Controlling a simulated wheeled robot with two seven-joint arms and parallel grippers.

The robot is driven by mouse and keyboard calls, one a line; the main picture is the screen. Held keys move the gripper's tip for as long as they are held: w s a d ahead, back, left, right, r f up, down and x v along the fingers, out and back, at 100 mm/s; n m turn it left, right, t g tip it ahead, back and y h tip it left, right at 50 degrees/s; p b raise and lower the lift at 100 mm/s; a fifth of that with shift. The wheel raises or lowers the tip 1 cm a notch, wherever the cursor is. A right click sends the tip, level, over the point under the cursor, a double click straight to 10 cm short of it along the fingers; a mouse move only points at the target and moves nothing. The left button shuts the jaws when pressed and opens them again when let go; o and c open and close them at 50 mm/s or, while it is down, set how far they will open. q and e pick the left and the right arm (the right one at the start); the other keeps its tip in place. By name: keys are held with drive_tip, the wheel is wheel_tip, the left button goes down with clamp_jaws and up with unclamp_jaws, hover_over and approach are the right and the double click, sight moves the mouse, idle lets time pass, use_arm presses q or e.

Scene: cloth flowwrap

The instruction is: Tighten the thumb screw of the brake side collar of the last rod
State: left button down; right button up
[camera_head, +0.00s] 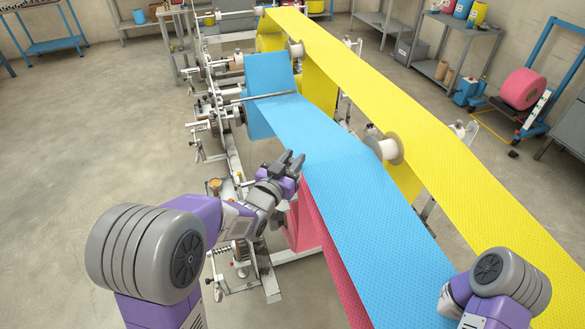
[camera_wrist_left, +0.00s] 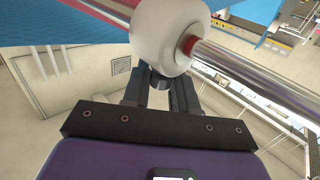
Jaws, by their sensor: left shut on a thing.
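My left gripper (camera_head: 291,162) is beside the left edge of the blue web, above the nearest part of the machine. A red ring shows on the collar's right side, where a shiny steel rod (camera_wrist_left: 255,82) runs off to the lower right. In the head view the collar and this rod's end cannot be made out. My right gripper is out of view.
The blue web (camera_head: 350,165) slopes beside my left gripper, with pink material (camera_head: 303,222) beneath it. A long yellow web (camera_head: 410,110) runs behind. The white machine frame (camera_head: 270,278) stands close below the left arm. Open floor (camera_head: 70,150) lies left.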

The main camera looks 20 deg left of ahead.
sight(292, 160)
use_arm(q)
drive_tip(key=m+h+b, duration=0.1)
drive_tip(key=m+g+h+b, duration=0.1)
drive_tip(key=h, duration=0.1)
drive_tip(key=shift+a+f, duration=0.1)
drive_tip(key=shift+a, duration=0.15)
drive_tip(key=shift+d+m+g+h+b, duration=0.15)
drive_tip(key=shift+m+g+h+b, duration=0.45)
drive_tip(key=shift+m+h, duration=0.6)
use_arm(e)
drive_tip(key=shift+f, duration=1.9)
use_arm(q)
drive_tip(key=shift+h, duration=0.3)
drive_tip(key=c, duration=1)
unclamp_jaws()
drive_tip(key=shift+d, duration=0.1)
drive_tip(key=shift+c, duration=0.2)
wheel_tip(292, 160, up, 10)
drive_tip(key=p, duration=0.3)
drive_tip(key=shift+p, duration=0.3)
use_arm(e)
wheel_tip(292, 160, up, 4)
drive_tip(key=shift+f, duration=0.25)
